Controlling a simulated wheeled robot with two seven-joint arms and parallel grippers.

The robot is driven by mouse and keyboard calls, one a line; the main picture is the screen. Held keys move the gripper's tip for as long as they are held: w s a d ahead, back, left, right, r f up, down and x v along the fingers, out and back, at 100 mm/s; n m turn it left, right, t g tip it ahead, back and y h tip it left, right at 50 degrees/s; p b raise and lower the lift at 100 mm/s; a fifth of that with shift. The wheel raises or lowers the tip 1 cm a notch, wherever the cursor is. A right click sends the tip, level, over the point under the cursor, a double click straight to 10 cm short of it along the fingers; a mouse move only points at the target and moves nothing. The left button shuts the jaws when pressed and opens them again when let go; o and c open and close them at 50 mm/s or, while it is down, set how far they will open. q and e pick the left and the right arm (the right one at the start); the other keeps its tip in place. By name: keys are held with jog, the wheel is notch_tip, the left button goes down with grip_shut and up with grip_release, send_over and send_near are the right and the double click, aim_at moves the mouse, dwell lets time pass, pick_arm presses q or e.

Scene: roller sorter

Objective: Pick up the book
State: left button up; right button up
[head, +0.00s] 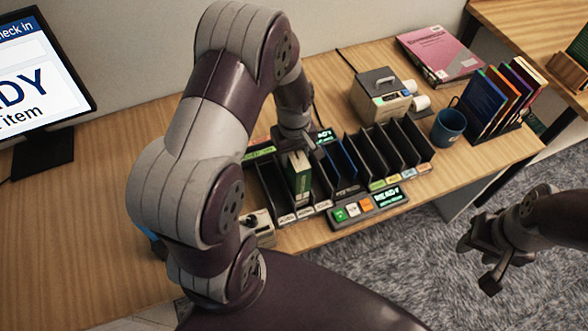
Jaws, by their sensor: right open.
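A green book with pale page edges (300,178) stands upright in a left compartment of the black slotted sorter (268,192). My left gripper (296,150) points down at the top of this book, touching it or just above it. Its fingertips are small and partly hidden, so I cannot tell whether they close on the book. My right gripper (478,262) is open and empty, over the carpet to the right of the desk's front edge.
A pink book (440,54) lies flat at the back right. A rack of upright books (500,98), a blue mug (449,125) and a grey printer-like box (380,95) stand nearby. A monitor (35,75) is at left. Desk left of my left arm (110,130) is clear.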

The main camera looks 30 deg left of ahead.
pick_arm(q)
grip_shut()
jog(key=shift+a, duration=0.1)
